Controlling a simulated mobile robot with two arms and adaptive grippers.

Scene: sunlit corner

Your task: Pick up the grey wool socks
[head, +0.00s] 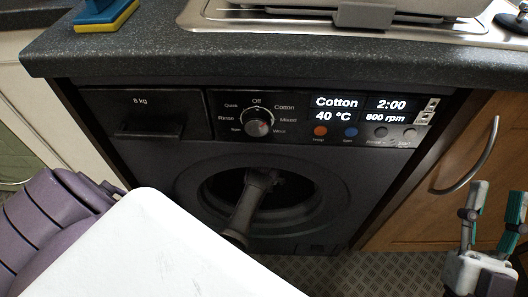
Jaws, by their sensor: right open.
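A grey-brown, elongated thing (246,208) hangs out of the dark drum opening of the washing machine (150,160), its lower end pointing down and to the left. It looks like the grey wool socks, but it is dim and I cannot be sure. Its upper part lies in the shadow of the opening. My right gripper (494,205) is at the lower right, in front of the wooden cabinet, well apart from the grey-brown thing. Its green-padded fingers point up, spread apart, with nothing between them. My left gripper is not in view.
A dark worktop (120,48) overhangs the machine, with a steel sink (215,14) and a blue-and-yellow sponge (103,16) on top. A wooden cabinet door (425,205) with a metal handle is at right. A white slab and a purple ribbed shape cover the lower left.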

